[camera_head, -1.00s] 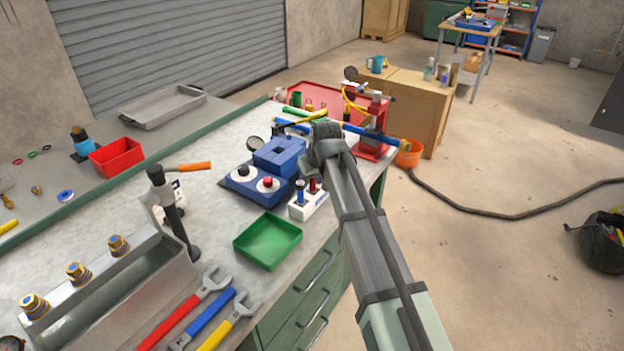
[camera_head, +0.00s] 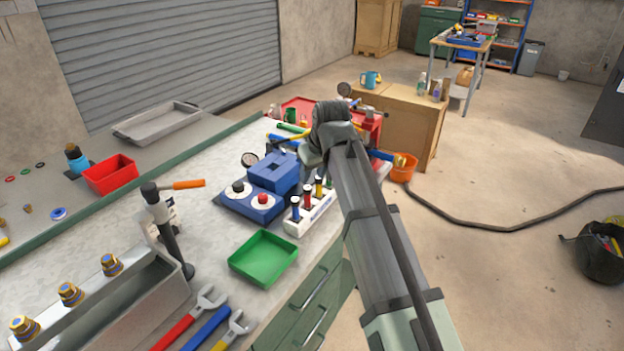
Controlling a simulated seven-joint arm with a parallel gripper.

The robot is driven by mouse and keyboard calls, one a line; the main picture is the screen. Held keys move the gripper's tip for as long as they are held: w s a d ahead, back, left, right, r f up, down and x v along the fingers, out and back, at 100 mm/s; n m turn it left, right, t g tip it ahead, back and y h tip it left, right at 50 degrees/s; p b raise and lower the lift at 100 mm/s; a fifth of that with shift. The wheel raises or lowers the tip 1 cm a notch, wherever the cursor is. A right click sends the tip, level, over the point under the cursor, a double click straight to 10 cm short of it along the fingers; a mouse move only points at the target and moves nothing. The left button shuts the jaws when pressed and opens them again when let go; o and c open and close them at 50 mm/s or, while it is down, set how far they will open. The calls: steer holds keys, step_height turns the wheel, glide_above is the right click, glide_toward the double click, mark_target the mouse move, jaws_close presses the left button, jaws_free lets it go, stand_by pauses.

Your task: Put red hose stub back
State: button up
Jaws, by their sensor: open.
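A white rack (camera_head: 298,227) stands on the bench near its right edge, holding a row of coloured stubs with dark tops. The red stub (camera_head: 307,197) stands upright in it, between the blue stub (camera_head: 295,211) and the yellow stub (camera_head: 319,188). A green stub (camera_head: 329,183) is at the far end, partly beside my arm. My gripper (camera_head: 309,170) is open, above and just behind the rack, apart from the red stub as far as I can see. Its fingertips are small and partly hidden by my wrist.
A blue block with two round knobs (camera_head: 250,205) is left of the rack. A green tray (camera_head: 264,257) lies in front. A red tray (camera_head: 300,104) and coloured tools crowd the bench behind my wrist. An orange bucket (camera_head: 403,170) stands beyond the bench.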

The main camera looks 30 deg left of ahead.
steer(key=shift+d+r, duration=0.1)
steer(key=shift+r, duration=0.15)
steer(key=w+d+f+m+g+h, duration=0.1)
steer(key=w+d+f+m, duration=0.1)
steer(key=d+f, duration=0.8)
steer(key=w+d+f+m+g+h, duration=0.1)
steer(key=w+d+f+h, duration=0.15)
steer(key=d+f, duration=0.75)
steer(key=s+d+f+m+g, duration=0.1)
steer(key=s+d+f+m, duration=0.1)
steer(key=d+f, duration=0.65)
steer(key=s+d+f+m+g, duration=0.15)
steer(key=d+f, duration=0.25)
steer(key=f, duration=0.9)
steer(key=s+d+f+m, duration=0.1)
steer(key=s+d+f, duration=0.7)
steer(key=d+f, duration=0.15)
steer(key=s+d+f+m+g, duration=0.1)
steer(key=s+d+f, duration=0.2)
steer(key=s+d, duration=0.2)
steer(key=s+d+f+m+g, duration=0.2)
steer(key=s+d+f, duration=0.2)
steer(key=s, duration=0.8)
steer(key=s+d+f+m+g, duration=0.1)
steer(key=s+d+f, duration=0.2)
steer(key=s+d, duration=0.2)
steer(key=s, duration=0.3)
steer(key=shift+s+d+f+g, duration=0.25)
steer(key=shift+d+f+g, duration=0.05)
steer(key=shift+g, duration=0.05)
